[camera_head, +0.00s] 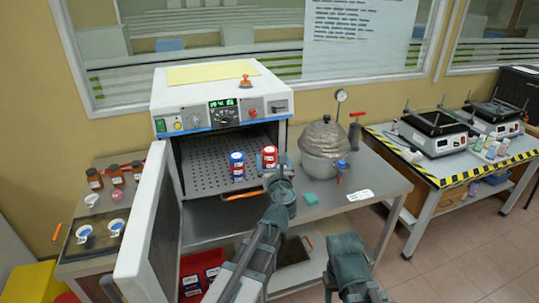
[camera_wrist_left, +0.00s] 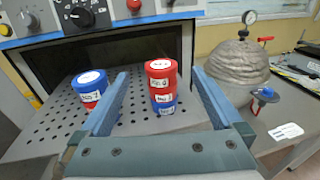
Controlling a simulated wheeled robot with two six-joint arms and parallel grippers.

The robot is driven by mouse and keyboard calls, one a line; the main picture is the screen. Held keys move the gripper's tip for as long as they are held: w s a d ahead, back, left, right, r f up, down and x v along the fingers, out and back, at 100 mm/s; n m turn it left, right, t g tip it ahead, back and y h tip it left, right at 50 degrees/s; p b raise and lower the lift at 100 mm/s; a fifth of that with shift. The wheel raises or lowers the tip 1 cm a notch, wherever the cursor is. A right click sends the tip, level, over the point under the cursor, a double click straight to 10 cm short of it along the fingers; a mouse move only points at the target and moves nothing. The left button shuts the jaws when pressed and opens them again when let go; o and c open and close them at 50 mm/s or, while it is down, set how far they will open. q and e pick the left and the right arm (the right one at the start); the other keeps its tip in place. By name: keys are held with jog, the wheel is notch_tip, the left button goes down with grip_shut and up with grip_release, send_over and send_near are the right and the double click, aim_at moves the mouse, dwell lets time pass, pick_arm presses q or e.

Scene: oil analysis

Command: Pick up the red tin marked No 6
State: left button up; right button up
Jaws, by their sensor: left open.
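Two stacks of tins stand on a perforated shelf (camera_head: 205,178) inside the open oven. The right stack has a red tin (camera_wrist_left: 161,68) on top, another red tin (camera_wrist_left: 162,87) below it and a blue tin (camera_wrist_left: 164,104) at the bottom. The top red tin also shows in the head view (camera_head: 270,156). The left stack has a blue tin (camera_wrist_left: 89,81) over a red tin (camera_wrist_left: 91,104). Label numbers are too small to read. My left gripper (camera_wrist_left: 160,74) is open and empty, its fingers on either side of the right stack, apart from it in the picture.
The oven (camera_head: 222,88) has its door (camera_head: 148,225) swung open at the left. A wrapped pressure vessel (camera_head: 325,140) with a gauge stands close on the right. Brown bottles (camera_head: 115,174) stand on the left bench. My right arm shows at the lower right.

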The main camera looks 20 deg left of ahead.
aim_at(270, 153)
pick_arm(q)
jog(key=shift+w+a+f, duration=0.2)
jog(key=shift+w+a, duration=0.05)
jog(key=shift+w, duration=0.4)
jog(key=x, duration=0.2)
jog(key=b+x, duration=0.1)
jog(key=x, duration=0.1)
jog(key=shift+w+f, duration=0.1)
jog(key=shift+f, duration=0.15)
jog(key=c, duration=1.4)
jog(key=shift+c, duration=0.2)
jog(key=shift+r, duration=0.15)
jog(key=shift+r+p, duration=0.9)
jog(key=shift+p, duration=0.15)
notch_tip(270, 153, up, 2)
jog(key=shift+r+p, duration=0.1)
jog(key=shift+p, duration=0.95)
jog(key=d+f+v, duration=0.1)
jog(key=v, duration=1.5)
jog(key=shift+w+d+r+p, duration=0.35)
jog(key=shift+r, duration=0.05)
